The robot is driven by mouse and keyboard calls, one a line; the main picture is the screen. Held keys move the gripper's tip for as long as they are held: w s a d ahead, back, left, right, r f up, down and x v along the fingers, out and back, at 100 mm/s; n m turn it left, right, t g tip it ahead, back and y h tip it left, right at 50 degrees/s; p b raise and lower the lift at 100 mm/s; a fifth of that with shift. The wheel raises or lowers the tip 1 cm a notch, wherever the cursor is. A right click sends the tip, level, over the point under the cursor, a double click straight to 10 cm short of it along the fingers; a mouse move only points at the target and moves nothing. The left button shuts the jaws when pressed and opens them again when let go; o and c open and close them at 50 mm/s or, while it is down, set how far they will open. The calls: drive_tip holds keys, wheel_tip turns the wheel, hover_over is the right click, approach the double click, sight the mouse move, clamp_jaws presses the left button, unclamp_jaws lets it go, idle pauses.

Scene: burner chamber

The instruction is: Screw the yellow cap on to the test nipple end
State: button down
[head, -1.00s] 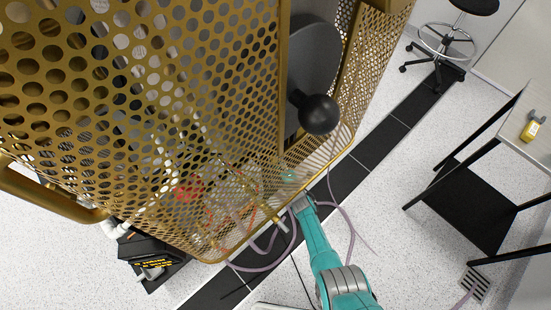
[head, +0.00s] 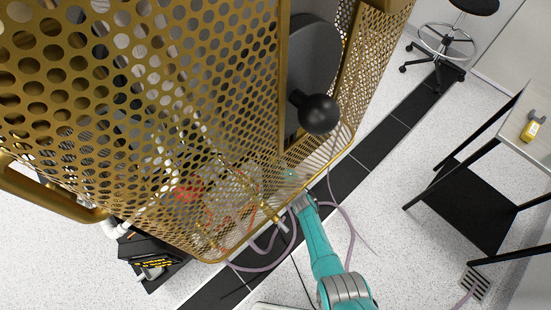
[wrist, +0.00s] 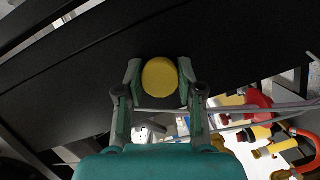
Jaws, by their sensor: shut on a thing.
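The yellow cap (wrist: 160,77) is round and sits between the two fingers of my gripper (wrist: 160,80) in the wrist view, its flat face showing. The fingers are shut on its sides. In the head view my gripper (head: 301,203) is at the lower edge of the gold perforated cage (head: 215,100), partly behind it, and the cap cannot be made out there. I cannot tell the test nipple end apart in either view. Brass-yellow and red fittings (wrist: 262,132) show at the lower right of the wrist view, apart from the cap.
A dark panel (wrist: 75,75) fills much of the wrist view behind the cap. Purple hoses (head: 262,268) loop around my gripper. A black ball knob (head: 319,114) sticks out above it. A table (head: 527,118) with a yellow item (head: 531,130) stands right. Open floor lies between.

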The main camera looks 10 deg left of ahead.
drive_tip(key=shift+w+r+m+g, duration=0.15)
drive_tip(key=shift+m+g, duration=0.15)
drive_tip(key=shift+m, duration=0.3)
drive_tip(key=c, duration=0.7)
unclamp_jaws()
drive_tip(key=shift+o, duration=0.2)
